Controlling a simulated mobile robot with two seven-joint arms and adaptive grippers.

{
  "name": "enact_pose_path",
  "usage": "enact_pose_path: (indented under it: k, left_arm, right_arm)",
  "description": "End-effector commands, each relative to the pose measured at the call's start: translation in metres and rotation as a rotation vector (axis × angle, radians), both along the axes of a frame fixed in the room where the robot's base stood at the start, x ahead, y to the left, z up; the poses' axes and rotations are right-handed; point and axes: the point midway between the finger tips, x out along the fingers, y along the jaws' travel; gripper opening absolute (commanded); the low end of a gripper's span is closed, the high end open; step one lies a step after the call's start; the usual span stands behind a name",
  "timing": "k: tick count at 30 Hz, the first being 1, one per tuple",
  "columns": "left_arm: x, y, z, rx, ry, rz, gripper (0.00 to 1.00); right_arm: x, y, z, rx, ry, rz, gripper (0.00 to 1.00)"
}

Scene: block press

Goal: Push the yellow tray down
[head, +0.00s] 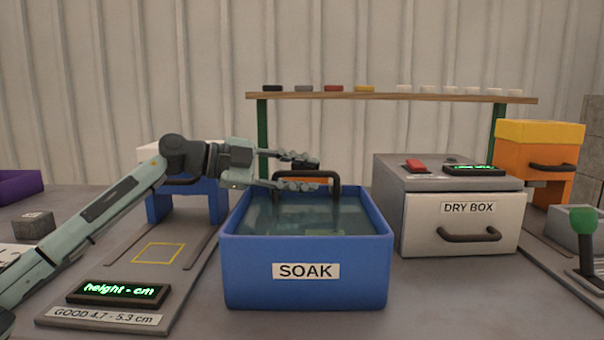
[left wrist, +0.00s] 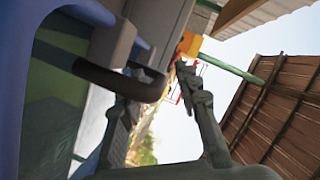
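The blue SOAK tub (head: 306,290) stands in the middle, filled with greenish water. A dark arched handle (head: 338,188) rises out of the water; it also shows in the left wrist view (left wrist: 100,74). A dull yellow-green shape (head: 325,233) shows faintly under the water; I cannot tell if it is the yellow tray. My left gripper (head: 303,172) is over the tub, its fingers apart, one above the other, at the height of the handle's top bar. I cannot tell if they touch it. My right gripper is not in view.
The DRY BOX (head: 465,228) stands right of the tub. An orange block press with a yellow top (head: 540,132) and a green-knobbed lever (head: 583,222) are farther right. A height gauge (head: 118,292) lies at left. A shelf (head: 390,96) with small blocks runs behind.

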Motion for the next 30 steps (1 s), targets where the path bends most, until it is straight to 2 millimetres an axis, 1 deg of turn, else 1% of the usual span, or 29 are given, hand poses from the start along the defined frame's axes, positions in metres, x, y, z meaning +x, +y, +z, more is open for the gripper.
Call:
enact_pose_path:
  k: [5, 8, 11, 18, 21, 25, 30]
  left_arm:
    - [-0.001, 0.003, 0.0, 0.0, 0.001, 0.001, 0.33]
    - [-0.003, 0.013, 0.002, 0.0, 0.001, 0.002, 0.33]
    - [-0.009, 0.03, 0.006, 0.002, 0.0, 0.002, 0.33]
    - [-0.024, 0.079, 0.017, 0.0, 0.0, 0.005, 0.33]
    - [-0.03, 0.094, 0.021, 0.002, 0.0, 0.002, 0.33]
    - [-0.034, 0.106, 0.024, 0.001, 0.0, 0.001, 0.33]
    - [-0.037, 0.112, 0.025, 0.0, 0.0, 0.0, 0.33]
  right_arm:
    - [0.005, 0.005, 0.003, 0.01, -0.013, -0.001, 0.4]
    - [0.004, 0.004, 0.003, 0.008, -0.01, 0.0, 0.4]
    - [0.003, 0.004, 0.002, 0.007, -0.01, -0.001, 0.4]
    - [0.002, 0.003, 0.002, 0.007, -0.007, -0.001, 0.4]
    - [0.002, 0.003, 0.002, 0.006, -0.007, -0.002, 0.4]
    - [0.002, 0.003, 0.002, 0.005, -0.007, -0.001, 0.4]
    - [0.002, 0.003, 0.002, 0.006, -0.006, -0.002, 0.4]
